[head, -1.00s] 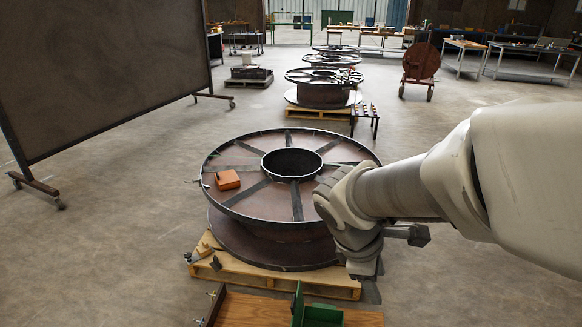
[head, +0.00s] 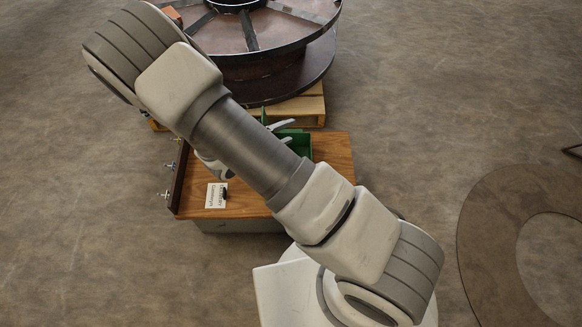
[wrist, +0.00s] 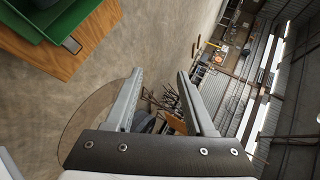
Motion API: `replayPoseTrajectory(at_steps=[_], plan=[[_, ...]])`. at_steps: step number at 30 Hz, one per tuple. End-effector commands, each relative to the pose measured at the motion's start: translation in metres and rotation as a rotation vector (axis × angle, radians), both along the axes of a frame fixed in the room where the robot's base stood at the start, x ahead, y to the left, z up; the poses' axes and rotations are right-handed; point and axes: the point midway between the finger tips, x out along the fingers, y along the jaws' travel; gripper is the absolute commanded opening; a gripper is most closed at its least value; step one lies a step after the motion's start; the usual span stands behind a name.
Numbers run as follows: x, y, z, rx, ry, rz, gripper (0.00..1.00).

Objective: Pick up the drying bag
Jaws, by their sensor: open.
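A flat white packet with dark print, which I take to be the drying bag (head: 212,196), lies on the left part of the wooden tabletop (head: 335,160) in the head view. A small black thing lies at its right edge. My gripper (head: 291,131) shows partly behind my arm in the head view, its pale fingers pointing right near the green bin. In the wrist view my gripper (wrist: 160,72) is open, with nothing between its fingers. The packet is not seen in the wrist view.
A green bin (head: 300,143) stands on the table, partly hidden by my arm. A dark upright board with clamps (head: 179,172) edges the table's left side. Behind stands a large steel reel (head: 265,70) on a pallet (head: 308,108). A flat ring (head: 480,235) lies on the floor at right.

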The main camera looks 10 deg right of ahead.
Motion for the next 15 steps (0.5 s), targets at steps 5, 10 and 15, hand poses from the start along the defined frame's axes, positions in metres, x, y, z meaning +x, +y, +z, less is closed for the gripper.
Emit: replayPoseTrajectory(at_steps=[5, 10, 15], plan=[[-0.004, 0.018, -0.081, -0.283, 0.262, 0.348, 0.54], [-0.015, 0.029, -0.153, -0.567, 0.498, 0.668, 0.54], [-0.031, 0.031, -0.211, -0.810, 0.684, 0.924, 0.54]])
